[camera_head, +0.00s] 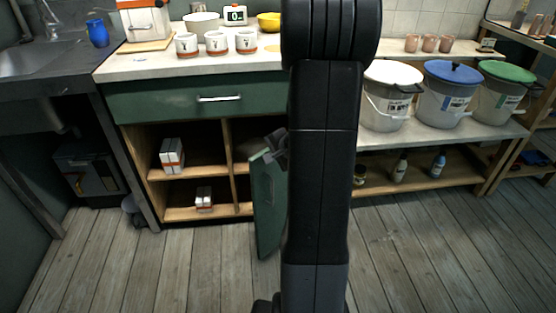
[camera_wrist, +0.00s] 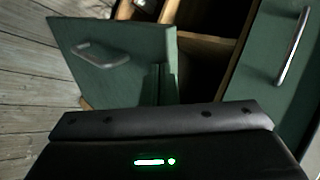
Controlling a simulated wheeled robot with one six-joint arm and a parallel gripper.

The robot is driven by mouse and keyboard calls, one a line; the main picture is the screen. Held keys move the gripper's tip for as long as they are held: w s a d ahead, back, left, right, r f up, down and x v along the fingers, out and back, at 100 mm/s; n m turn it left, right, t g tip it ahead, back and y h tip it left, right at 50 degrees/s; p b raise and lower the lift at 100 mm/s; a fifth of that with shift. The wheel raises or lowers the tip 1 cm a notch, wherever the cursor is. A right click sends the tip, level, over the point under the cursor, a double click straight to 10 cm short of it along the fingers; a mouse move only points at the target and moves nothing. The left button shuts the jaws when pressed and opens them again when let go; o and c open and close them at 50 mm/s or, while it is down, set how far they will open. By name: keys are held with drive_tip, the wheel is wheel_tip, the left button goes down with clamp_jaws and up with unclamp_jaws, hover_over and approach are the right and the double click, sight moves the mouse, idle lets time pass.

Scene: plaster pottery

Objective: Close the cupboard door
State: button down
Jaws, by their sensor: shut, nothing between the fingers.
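The green cupboard door (camera_head: 266,212) stands open, swung out from the cupboard front. Its right part is hidden behind my arm in the head view. In the wrist view the door (camera_wrist: 135,45) fills the upper left, with its metal handle (camera_wrist: 98,56) facing the camera. The cupboard (camera_head: 190,165) has open shelves behind and left of the door. My gripper (camera_head: 274,147) is shut and empty at the upper edge of the door. I cannot tell whether it touches the door. In the wrist view its dark body covers the bottom.
A closed green drawer (camera_head: 200,98) with a metal handle sits above the shelves. Small boxes (camera_head: 172,155) stand on the shelves. Cups (camera_head: 216,43) stand on the counter. Lidded buckets (camera_head: 447,95) stand right of my arm. The wooden floor (camera_head: 160,270) in front is clear.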

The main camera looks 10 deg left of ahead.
drive_tip(key=w+a+m+t+h+p, duration=0.2)
drive_tip(key=w+a+m+p, duration=0.1)
drive_tip(key=w+a+p, duration=0.7)
drive_tip(key=shift+w+a+m, duration=0.3)
drive_tip(key=shift+w+a, duration=1.25)
drive_tip(key=shift+a, duration=0.7)
drive_tip(key=shift+d, duration=0.1)
